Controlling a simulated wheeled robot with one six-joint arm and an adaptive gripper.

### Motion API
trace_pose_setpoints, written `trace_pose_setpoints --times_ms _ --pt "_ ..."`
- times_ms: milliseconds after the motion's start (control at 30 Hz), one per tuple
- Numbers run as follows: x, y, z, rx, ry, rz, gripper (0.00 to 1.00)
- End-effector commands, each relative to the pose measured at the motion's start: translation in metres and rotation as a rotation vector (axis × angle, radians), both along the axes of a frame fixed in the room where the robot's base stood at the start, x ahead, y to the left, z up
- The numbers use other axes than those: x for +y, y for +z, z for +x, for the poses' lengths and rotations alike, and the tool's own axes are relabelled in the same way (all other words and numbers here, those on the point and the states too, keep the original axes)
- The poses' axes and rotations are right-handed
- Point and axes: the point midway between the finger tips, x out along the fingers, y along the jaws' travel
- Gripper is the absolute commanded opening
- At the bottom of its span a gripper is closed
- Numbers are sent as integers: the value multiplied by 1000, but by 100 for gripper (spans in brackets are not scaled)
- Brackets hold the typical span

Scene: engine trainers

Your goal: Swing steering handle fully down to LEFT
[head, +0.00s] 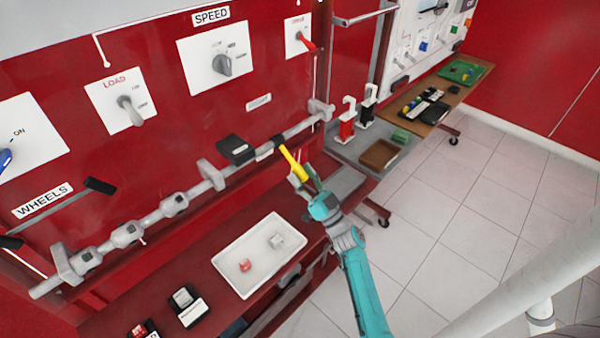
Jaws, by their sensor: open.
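A yellow handle (292,161), which looks like the steering handle, sticks out from a dark collar on the long grey shaft along the red panel. It slants down to the right in the picture. My gripper (303,180) is open at the handle's lower end, with its fingers beside or around that end. I cannot tell whether they touch it. My teal arm comes up from the lower right.
A black box (235,149) sits by the shaft, just left of the handle. Below is a white tray (237,277) with small parts on the red ledge. Red and black bottles (347,122) stand on a grey shelf to the right. Tiled floor (440,200) is clear at right.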

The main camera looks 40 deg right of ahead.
Motion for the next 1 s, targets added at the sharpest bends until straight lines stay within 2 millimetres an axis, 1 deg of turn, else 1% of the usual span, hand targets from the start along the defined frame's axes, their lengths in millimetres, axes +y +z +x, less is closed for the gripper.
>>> trace_pose_setpoints --times_ms 200,500,600,700,800,1000 --pt "-2 -26 -36 4 -4 3 53" --pt "-5 -23 -100 2 -6 1 53" --pt "-5 -23 -119 2 -6 2 53" --pt "-6 -23 -133 2 -5 1 53" --pt "-6 -23 -142 1 -2 2 53" --pt "-6 -22 -150 1 -1 0 53"
